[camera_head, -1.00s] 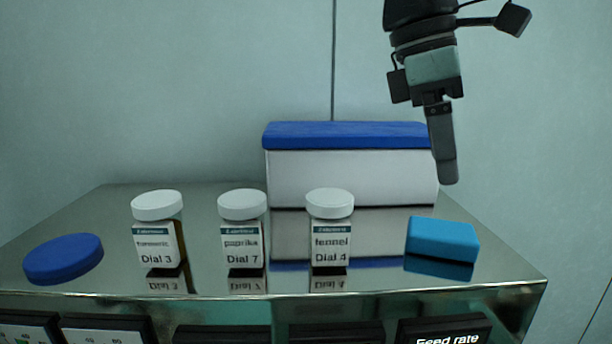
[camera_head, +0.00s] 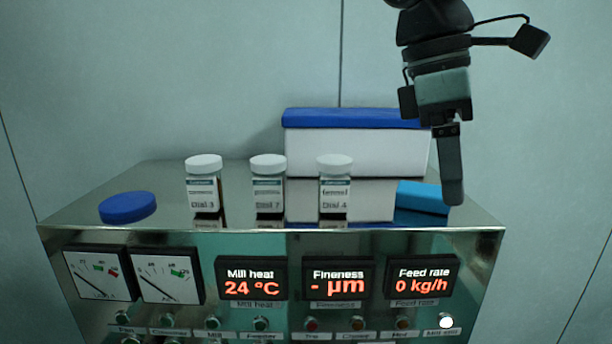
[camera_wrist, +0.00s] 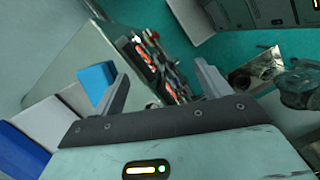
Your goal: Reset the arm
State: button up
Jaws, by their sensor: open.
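My gripper (camera_head: 452,198) hangs at the upper right in the head view, fingers pointing down, in front of the right part of the machine top. One finger overlaps the light-blue block (camera_head: 422,197) in the picture. In the wrist view my gripper (camera_wrist: 165,90) shows two fingers spread wide with nothing between them. The light-blue block also shows in the wrist view (camera_wrist: 96,80), to the left of the left finger. The fingers appear apart from the block and the machine.
On the steel machine top (camera_head: 165,180) stand three white-capped jars (camera_head: 203,185), (camera_head: 268,183), (camera_head: 335,182), a blue round lid (camera_head: 128,207) and a white box with a blue lid (camera_head: 355,150). The front panel carries gauges (camera_head: 98,272), displays (camera_head: 252,278) and several knobs.

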jog(key=s+f+m+y+b, duration=0.1)
jog(key=s+f, duration=0.3)
jog(key=f, duration=0.5)
jog(key=s+a+f+m+y+b, duration=0.1)
jog(key=s+f+m+b, duration=0.1)
jog(key=s+f, duration=0.3)
jog(key=s+a+f+m+t+y+b, duration=0.1)
jog(key=s+f, duration=0.4)
jog(key=f, duration=0.8)
jog(key=shift+s+f+m+b, duration=0.15)
jog(key=shift+m+b, duration=0.25)
jog(key=shift+m, duration=0.3)
